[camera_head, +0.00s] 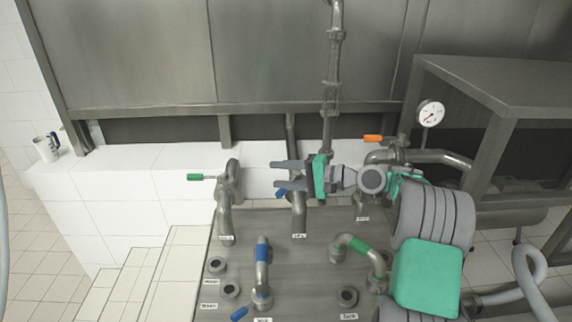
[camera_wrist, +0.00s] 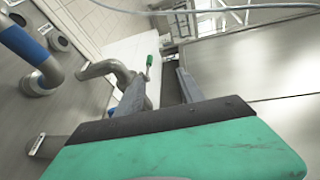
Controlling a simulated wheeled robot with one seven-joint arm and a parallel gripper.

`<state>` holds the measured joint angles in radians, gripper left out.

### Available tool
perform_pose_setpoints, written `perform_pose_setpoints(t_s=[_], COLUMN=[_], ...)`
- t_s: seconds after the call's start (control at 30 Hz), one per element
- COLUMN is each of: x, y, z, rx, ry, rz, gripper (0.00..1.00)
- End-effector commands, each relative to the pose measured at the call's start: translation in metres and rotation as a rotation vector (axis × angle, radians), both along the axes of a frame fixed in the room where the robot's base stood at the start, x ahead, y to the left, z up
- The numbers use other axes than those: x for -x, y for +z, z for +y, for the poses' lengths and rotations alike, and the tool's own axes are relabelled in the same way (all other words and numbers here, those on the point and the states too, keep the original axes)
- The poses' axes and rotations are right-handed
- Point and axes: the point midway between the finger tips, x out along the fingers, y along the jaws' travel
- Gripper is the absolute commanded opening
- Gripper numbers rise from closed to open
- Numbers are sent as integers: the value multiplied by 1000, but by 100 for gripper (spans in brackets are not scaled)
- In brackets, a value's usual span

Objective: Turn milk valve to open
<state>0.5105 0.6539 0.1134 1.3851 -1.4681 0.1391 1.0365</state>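Three valves stand in a row on pipes. The left valve has a green handle (camera_head: 195,177), the middle one a blue handle (camera_head: 281,194) and the right one an orange handle (camera_head: 373,138). The small labels at the pipe feet are too blurred for me to tell which valve is milk. My gripper (camera_head: 280,175) is open and empty, its fingers pointing left above the middle pipe (camera_head: 299,215), close to the blue handle and partly covering that valve. In the wrist view my open fingers (camera_wrist: 160,78) point towards the green handle (camera_wrist: 149,60), which lies beyond them.
A metal panel (camera_head: 150,75) rises behind the valves. A mug (camera_head: 46,147) stands on the white tiled ledge (camera_head: 100,180). A gauge (camera_head: 430,114) is at right.

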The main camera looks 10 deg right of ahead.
Motion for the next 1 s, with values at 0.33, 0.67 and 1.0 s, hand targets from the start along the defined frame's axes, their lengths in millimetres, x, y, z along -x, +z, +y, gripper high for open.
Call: perform_pose_setpoints(t_s=[0.33, 0.67, 1.0], x=[29, 42, 44], y=[6, 6, 6], z=[-6, -4, 4], rx=[-2, 0, 47], ry=[-11, -10, -1], rz=[23, 25, 16], gripper=[46, 46, 34])
